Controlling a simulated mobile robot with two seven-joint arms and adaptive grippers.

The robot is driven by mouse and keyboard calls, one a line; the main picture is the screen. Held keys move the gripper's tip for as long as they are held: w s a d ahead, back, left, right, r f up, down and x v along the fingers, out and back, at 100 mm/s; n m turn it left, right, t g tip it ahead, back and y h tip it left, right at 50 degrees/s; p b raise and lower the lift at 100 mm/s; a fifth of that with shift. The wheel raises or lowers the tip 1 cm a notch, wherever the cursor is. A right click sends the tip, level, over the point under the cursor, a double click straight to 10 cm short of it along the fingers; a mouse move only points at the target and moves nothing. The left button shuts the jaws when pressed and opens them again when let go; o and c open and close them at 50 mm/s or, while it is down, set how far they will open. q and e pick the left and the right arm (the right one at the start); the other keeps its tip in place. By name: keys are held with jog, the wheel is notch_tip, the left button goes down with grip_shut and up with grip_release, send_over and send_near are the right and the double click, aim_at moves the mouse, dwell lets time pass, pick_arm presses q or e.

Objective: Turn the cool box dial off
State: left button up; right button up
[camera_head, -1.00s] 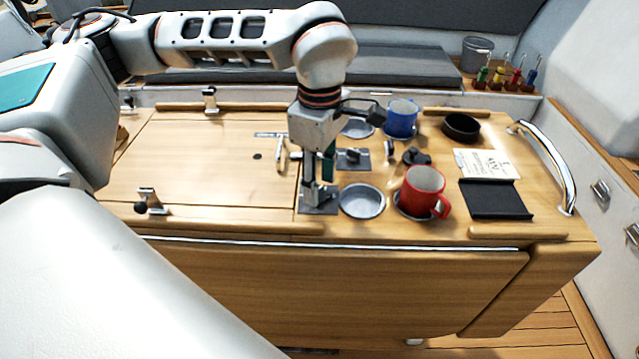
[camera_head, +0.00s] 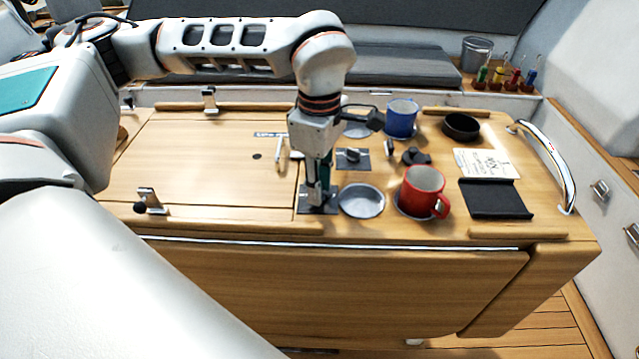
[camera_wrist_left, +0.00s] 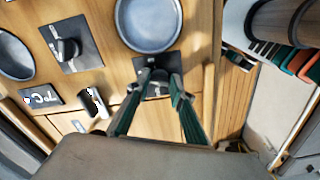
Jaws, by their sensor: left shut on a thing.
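My left gripper (camera_head: 318,205) points straight down at the front of the wooden table top. It is shut on a small dark dial (camera_wrist_left: 153,77), which stands on a dark square plate (camera_head: 304,207). The fingers hide most of the dial; its pointer direction cannot be told. The green-sided fingers (camera_wrist_left: 158,84) show around the dial in the left wrist view. A second dark knob (camera_head: 352,155) on a similar plate sits behind, apart from the gripper; it also shows in the left wrist view (camera_wrist_left: 68,49). My right gripper is not in view.
A round metal dish (camera_head: 362,201) is close to the gripper's right. A red mug (camera_head: 419,188), a blue mug (camera_head: 400,118) and a black bowl (camera_head: 461,126) stand farther right. A hatch lid (camera_head: 205,165) with a pale handle (camera_head: 280,154) lies left.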

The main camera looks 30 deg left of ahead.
pick_arm(q)
jog(key=n+b, duration=0.1)
jog(key=n, duration=0.3)
jog(key=shift+n, duration=0.3)
jog(key=n, duration=0.5)
jog(key=shift+w+n+b, duration=0.1)
jog(key=shift+n+b, duration=0.2)
jog(key=shift+b, duration=0.05)
jog(key=n, duration=0.4)
jog(key=shift+a, duration=0.1)
jog(key=n+b, duration=0.1)
jog(key=n, duration=0.4)
jog(key=shift+a+n, duration=0.1)
jog(key=shift+n, duration=0.2)
jog(key=o, duration=1.1)
